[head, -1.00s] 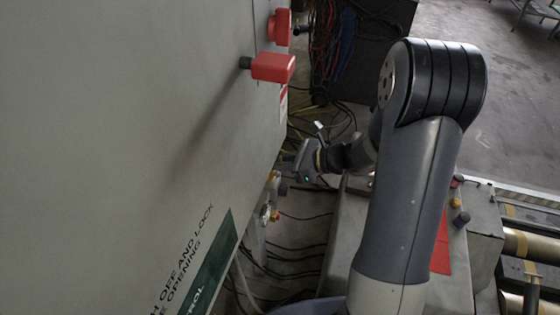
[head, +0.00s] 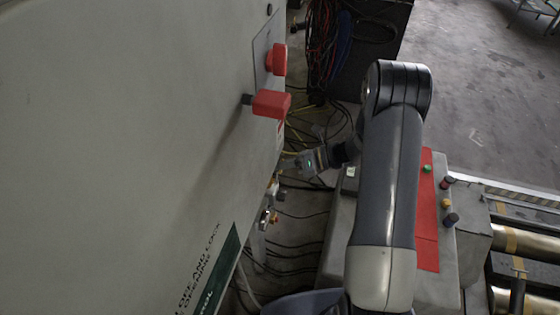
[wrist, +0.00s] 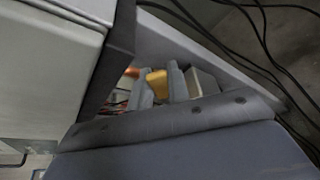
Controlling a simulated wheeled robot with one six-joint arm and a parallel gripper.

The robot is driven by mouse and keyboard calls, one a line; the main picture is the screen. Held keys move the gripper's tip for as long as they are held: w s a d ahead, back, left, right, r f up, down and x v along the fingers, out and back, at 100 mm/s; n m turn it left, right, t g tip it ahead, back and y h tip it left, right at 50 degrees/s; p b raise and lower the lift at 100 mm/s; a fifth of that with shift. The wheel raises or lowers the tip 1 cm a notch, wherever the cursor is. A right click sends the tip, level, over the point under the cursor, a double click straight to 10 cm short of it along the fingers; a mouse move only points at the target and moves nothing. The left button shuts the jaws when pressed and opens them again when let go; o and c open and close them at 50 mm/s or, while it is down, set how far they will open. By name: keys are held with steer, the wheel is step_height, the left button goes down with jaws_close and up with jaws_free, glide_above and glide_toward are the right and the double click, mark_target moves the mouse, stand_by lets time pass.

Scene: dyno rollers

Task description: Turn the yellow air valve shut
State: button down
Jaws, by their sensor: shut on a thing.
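The yellow air valve handle (wrist: 157,84) shows between my two fingers in the wrist view, with the cabinet edge close on the left. My gripper (wrist: 160,84) is shut on it. In the head view my gripper (head: 292,164) is at the right edge of the big grey cabinet (head: 130,130), low on its side. The valve fittings (head: 272,188) show just below the gripper there. The handle itself is mostly hidden by the fingers, and its exact angle cannot be told.
A red rotary handle (head: 271,104) and a red button (head: 277,60) stick out of the cabinet above my gripper. Black cables (head: 300,212) run along the floor below. A grey control box (head: 340,215) with a red panel stands to the right.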

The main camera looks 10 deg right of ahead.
steer(key=shift+w+d+f+m+g+y+b, duration=0.25)
steer(key=shift+f+m+y, duration=0.4)
steer(key=shift+m, duration=0.7)
steer(key=shift+w+f+m+g+y+b, duration=0.3)
steer(key=shift+f+m+y, duration=0.35)
steer(key=shift+m, duration=0.65)
steer(key=shift+w+d+f+m+g+y+b, duration=0.25)
steer(key=shift+f+m+g+y, duration=0.4)
steer(key=shift+m, duration=0.7)
steer(key=shift+a+f, duration=0.1)
steer(key=shift+f, duration=0.05)
steer(key=c, duration=1.3)
jaws_free()
steer(key=shift+w, duration=0.1)
steer(key=shift+c, duration=0.2)
steer(key=d+b, duration=0.2)
steer(key=d, duration=0.9)
steer(key=shift+a, duration=0.2)
